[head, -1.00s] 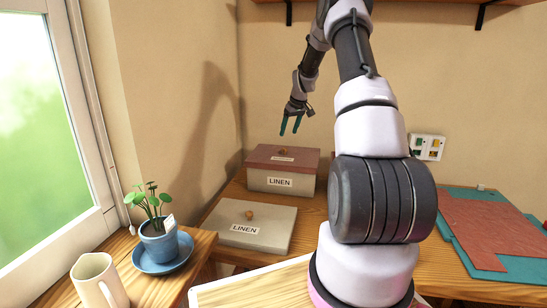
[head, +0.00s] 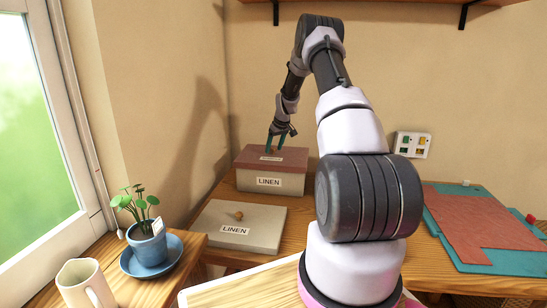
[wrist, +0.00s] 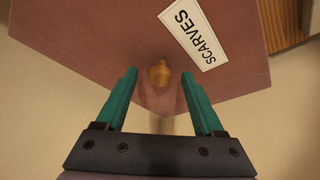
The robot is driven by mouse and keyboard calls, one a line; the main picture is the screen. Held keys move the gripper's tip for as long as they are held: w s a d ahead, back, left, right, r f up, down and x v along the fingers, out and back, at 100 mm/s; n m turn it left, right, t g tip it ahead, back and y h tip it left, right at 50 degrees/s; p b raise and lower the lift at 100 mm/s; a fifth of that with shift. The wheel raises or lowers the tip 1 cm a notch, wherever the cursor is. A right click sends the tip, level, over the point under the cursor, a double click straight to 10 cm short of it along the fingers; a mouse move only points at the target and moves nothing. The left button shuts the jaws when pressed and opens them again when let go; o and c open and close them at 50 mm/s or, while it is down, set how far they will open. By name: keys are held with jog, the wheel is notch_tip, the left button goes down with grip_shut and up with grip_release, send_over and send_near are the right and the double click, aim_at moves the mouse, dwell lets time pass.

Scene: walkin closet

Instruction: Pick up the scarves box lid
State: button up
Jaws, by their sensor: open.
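The scarves box lid (head: 293,158) is reddish-brown and sits on top of a pale box whose front label reads LINEN (head: 268,183). In the wrist view the lid (wrist: 90,50) shows a white SCARVES label (wrist: 194,35) and a small round wooden knob (wrist: 160,74). My gripper (head: 275,148) is over the lid, pointing down. In the wrist view its two green fingers are open, and the knob appears between their tips (wrist: 159,76). The fingers do not close on it. I cannot tell the exact height of the fingertips above the lid.
A grey lid labelled LINEN (head: 250,218) with a wooden knob lies on the wooden desk in front of the box. A potted plant (head: 148,242) on a blue saucer and a cream pitcher (head: 82,285) stand at left. A teal mat (head: 480,262) lies at right.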

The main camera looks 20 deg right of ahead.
grip_shut()
